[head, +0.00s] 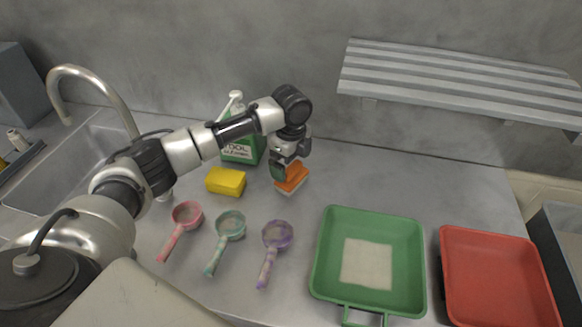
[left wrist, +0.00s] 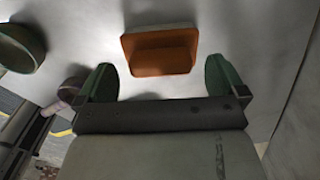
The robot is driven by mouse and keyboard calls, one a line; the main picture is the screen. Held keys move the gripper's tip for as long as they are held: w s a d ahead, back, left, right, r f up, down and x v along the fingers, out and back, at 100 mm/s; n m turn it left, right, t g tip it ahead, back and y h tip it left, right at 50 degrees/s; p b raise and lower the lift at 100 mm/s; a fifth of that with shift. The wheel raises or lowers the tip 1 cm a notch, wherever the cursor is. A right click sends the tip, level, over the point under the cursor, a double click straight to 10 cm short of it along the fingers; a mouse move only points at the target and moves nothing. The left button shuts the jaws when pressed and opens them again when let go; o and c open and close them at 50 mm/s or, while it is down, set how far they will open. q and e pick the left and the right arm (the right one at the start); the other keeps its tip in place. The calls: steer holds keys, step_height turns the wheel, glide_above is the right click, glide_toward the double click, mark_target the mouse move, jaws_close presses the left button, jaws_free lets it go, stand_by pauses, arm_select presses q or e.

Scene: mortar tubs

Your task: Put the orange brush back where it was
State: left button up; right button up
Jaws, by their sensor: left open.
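The orange brush (head: 292,178) has an orange top and a pale underside. It rests on the grey counter in front of the wall, right of the yellow sponge. My left gripper (head: 284,170) is right above and beside it in the head view. In the left wrist view the orange brush (left wrist: 160,52) lies just beyond the two green fingertips (left wrist: 161,80), centred between them, with a gap on both sides. The left gripper is open and holds nothing. My right gripper is not in either view.
Pink (head: 187,213), teal (head: 230,226) and purple (head: 277,236) scoops lie in front. A green tray (head: 328,262) and red tray (head: 495,280) are at right. A slatted shelf (head: 460,80) overhangs the back right; a sink (head: 70,165) is left.

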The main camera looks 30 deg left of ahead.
mark_target(291, 166)
arm_select(q)
step_height(291, 166, up, 10)
steer(key=shift+b, duration=0.4)
